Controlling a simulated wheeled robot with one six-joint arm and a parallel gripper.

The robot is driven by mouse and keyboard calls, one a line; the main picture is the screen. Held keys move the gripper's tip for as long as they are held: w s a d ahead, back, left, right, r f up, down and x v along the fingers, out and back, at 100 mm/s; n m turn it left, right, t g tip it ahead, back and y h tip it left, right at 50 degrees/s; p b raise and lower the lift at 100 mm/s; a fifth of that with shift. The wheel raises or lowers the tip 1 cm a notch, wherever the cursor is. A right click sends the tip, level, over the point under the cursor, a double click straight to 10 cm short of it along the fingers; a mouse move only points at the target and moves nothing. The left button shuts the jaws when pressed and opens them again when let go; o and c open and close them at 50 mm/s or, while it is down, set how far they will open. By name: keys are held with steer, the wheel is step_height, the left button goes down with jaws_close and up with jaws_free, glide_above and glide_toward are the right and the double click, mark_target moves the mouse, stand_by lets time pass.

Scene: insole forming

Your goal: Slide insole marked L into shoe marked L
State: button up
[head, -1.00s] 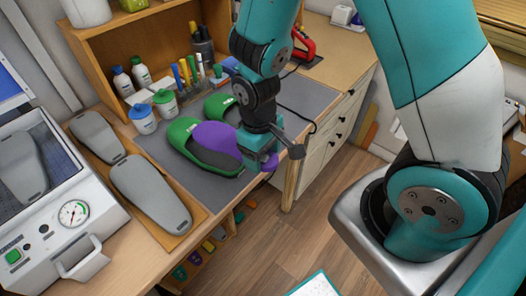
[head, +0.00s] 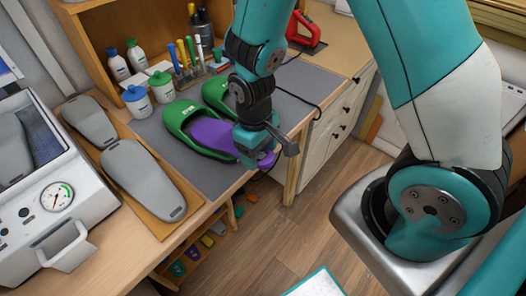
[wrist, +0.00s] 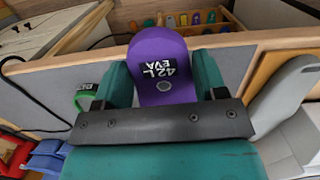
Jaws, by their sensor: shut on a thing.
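The purple insole (head: 212,134) has its far end at the opening of the nearer green shoe (head: 178,112), apparently partly under the upper. Its near end sticks out past the shoe's heel. In the wrist view the insole (wrist: 158,47) shows a black label reading 42 L EVA. My gripper (head: 257,152) is shut on the insole's heel end; its teal fingers flank it in the wrist view (wrist: 163,80). A second green shoe (head: 216,90) stands behind, partly hidden by my arm. The small white marks on the shoes are too small to read.
Both shoes stand on a grey mat (head: 205,178) near the bench's front edge. A wooden board (head: 122,190) with two grey insole-shaped forms lies to the left, beside a white machine (head: 85,215) with a gauge. Bottles (head: 137,101) and a tool rack (head: 190,75) stand behind.

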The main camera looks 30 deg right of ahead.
mark_target(225, 136)
steer(key=shift+w+a+f, duration=0.1)
steer(key=shift+w+a, duration=0.25)
steer(key=shift+w, duration=0.65)
steer(key=shift+w+a+f, duration=0.1)
steer(key=shift+w+a, duration=0.3)
steer(key=shift+w, duration=0.65)
steer(key=shift+w+a+f, duration=0.1)
steer(key=shift+w+a, duration=0.25)
steer(key=shift+w, duration=0.65)
steer(key=shift+w+a+f+b, duration=0.2)
steer(key=shift+w+a, duration=0.1)
steer(key=shift+w, duration=0.4)
steer(key=shift+w+a+f+b, duration=0.15)
steer(key=shift+w+a, duration=0.1)
steer(key=shift+w, duration=0.5)
steer(key=shift+w+a+f+b, duration=0.2)
steer(key=shift+w+a, duration=0.1)
steer(key=shift+w, duration=0.4)
steer(key=o, duration=1.1)
steer(key=shift+c, duration=0.2)
steer(key=shift+r, duration=0.15)
step_height(225, 136, up, 17)
steer(key=w+b, duration=0.1)
steer(key=b, duration=0.1)
steer(key=shift+a, duration=0.15)
